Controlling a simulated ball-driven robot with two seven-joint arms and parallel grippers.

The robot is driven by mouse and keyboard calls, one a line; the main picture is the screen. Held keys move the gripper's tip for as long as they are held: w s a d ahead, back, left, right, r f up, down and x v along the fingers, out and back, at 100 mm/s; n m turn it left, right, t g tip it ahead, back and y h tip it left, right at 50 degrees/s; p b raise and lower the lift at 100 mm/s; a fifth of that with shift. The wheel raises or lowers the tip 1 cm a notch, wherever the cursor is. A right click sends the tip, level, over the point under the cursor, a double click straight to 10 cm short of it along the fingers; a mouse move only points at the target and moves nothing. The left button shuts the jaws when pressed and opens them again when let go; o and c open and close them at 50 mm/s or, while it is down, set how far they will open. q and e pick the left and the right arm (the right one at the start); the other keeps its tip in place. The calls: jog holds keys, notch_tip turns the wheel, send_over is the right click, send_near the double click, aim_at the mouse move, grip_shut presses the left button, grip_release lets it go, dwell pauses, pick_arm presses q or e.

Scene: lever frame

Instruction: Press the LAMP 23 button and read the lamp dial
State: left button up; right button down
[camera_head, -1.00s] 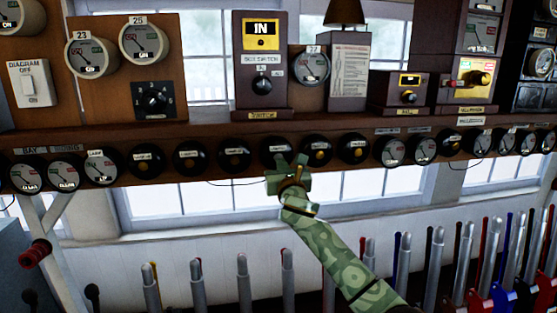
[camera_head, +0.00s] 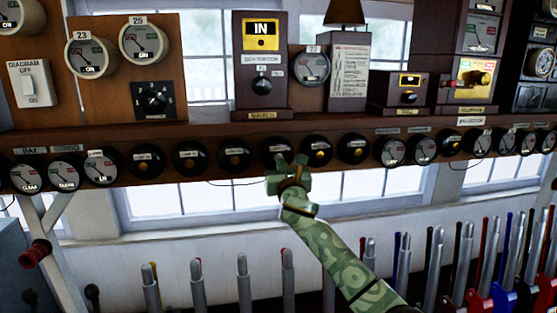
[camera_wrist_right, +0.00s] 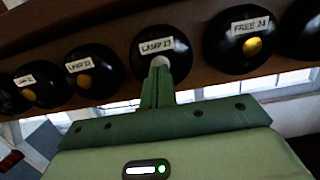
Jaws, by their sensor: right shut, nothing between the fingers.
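The LAMP 23 button is a round black housing with a white label in the row along the wooden shelf; it shows in the wrist view (camera_wrist_right: 157,45) and the head view (camera_head: 275,148). My right gripper (camera_head: 291,163) is shut and empty, with its fingertips at the middle of this housing; the wrist view shows them (camera_wrist_right: 160,63) covering the button's centre. I cannot tell how far the button is pressed. A small lamp dial (camera_head: 101,167) is at the left of the row; its lettering is too small to read surely. My left gripper is not in view.
The FREE 24 button (camera_wrist_right: 251,42) is just right of LAMP 23, and another black button (camera_wrist_right: 92,74) is just left. Dials marked 23 (camera_head: 90,56) and 25 (camera_head: 143,41) are on the board above. Several levers (camera_head: 243,280) stand below the shelf.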

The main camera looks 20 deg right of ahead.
dwell(0.5)
jog(key=shift+w+p, duration=0.1)
jog(key=shift+p, duration=0.3)
dwell(0.6)
jog(key=p+v, duration=0.2)
jog(key=v, duration=0.1)
jog(key=p+v, duration=0.2)
jog(key=shift+r, duration=0.4)
